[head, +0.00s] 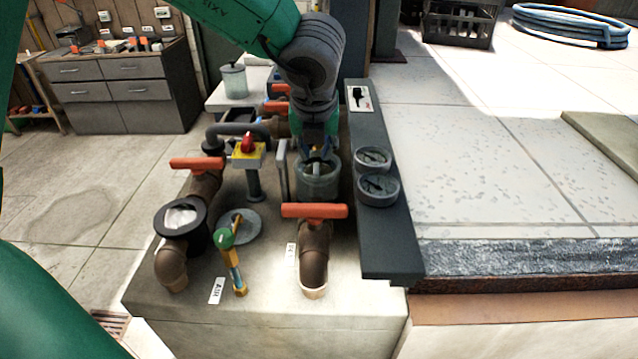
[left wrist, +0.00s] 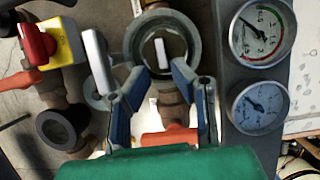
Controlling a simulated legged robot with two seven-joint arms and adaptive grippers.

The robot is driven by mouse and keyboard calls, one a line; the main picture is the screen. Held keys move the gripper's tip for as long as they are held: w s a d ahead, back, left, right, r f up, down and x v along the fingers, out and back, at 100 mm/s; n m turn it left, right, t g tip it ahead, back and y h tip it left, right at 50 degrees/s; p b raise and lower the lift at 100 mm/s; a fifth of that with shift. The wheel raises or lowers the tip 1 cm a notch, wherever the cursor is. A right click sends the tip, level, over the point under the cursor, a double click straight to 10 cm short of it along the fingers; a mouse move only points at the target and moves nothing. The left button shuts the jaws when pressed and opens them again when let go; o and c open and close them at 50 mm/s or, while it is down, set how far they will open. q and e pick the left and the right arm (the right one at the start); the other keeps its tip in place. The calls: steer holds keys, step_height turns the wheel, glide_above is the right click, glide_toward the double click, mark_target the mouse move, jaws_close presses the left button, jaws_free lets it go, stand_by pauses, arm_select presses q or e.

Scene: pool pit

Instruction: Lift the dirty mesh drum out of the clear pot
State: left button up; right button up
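The clear pot (head: 318,188) stands on the concrete plinth, grey and see-through, directly below my left gripper (head: 318,152). In the left wrist view the pot's round rim (left wrist: 133,40) lies just beyond the fingertips. A pale upright bar (left wrist: 160,52) shows inside the pot, perhaps the drum's handle; the mesh drum itself cannot be made out clearly. My left gripper (left wrist: 161,72) is open, with its blue fingers apart on either side of the bar's line and nothing between them. Contact with the bar cannot be told. My right gripper is not in view.
Two gauges (head: 378,188) sit on the dark panel right of the pot. An orange-handled valve (head: 314,211) stands in front. A yellow box with a red knob (head: 249,153) and a grey upright plate (head: 282,172) are to the left.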

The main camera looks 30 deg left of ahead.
mark_target(316, 168)
arm_select(q)
steer(key=x, duration=0.5)
steer(key=shift+w+f, duration=0.1)
steer(key=shift+f, duration=0.1)
jaws_close()
